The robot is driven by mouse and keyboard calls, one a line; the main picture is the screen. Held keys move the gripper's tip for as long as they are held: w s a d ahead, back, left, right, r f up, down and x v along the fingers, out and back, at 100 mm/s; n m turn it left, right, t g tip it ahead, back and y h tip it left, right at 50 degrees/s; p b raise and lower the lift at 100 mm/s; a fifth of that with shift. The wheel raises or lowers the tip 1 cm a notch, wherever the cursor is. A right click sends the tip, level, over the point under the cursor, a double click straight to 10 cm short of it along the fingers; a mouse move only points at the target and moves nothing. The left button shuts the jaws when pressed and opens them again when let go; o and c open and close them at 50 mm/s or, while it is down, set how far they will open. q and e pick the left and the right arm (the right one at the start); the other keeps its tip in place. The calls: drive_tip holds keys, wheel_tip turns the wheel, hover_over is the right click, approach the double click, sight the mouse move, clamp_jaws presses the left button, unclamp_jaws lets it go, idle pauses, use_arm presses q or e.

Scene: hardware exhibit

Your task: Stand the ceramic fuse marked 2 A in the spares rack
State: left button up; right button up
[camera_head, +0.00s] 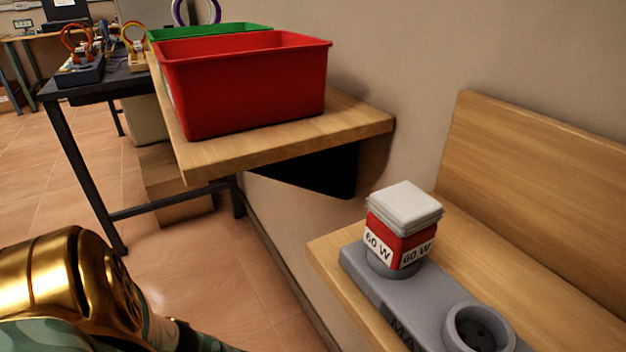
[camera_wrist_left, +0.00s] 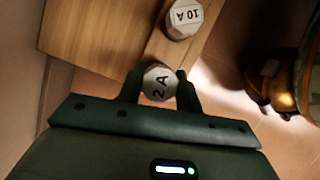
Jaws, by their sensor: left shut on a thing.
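In the left wrist view, my left gripper (camera_wrist_left: 159,74) is shut on the 2 A fuse (camera_wrist_left: 158,86), a pale many-sided piece with its marked end facing the camera. Its lower part is hidden. A similar pale fuse marked 10 A (camera_wrist_left: 184,17) is beyond it, over a wooden surface (camera_wrist_left: 95,35). I cannot tell whether that wood belongs to the spares rack, and I cannot make out the rack in the head view. The fingertips are outside the head view. My right gripper is in neither view.
In the head view, a grey holder (camera_head: 365,270) on a wooden ledge (camera_head: 330,257) bears a red and white 60 W block (camera_head: 402,222); its nearer round socket (camera_head: 478,330) is empty. A red bin (camera_head: 245,85) and a green bin (camera_head: 210,31) stand on a wooden shelf (camera_head: 290,137).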

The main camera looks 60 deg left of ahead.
use_arm(q)
drive_tip(key=shift+f+b, duration=0.5)
drive_tip(key=shift+f, duration=0.55)
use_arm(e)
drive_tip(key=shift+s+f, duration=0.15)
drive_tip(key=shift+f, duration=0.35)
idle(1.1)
use_arm(q)
drive_tip(key=o, duration=1.5)
drive_tip(key=shift+r+p, duration=1.15)
drive_tip(key=shift+r, duration=0.05)
drive_tip(key=shift+r+p, duration=1.2)
drive_tip(key=shift+r, duration=0.1)
drive_tip(key=shift+r+p, duration=0.9)
drive_tip(key=shift+r, duration=0.1)
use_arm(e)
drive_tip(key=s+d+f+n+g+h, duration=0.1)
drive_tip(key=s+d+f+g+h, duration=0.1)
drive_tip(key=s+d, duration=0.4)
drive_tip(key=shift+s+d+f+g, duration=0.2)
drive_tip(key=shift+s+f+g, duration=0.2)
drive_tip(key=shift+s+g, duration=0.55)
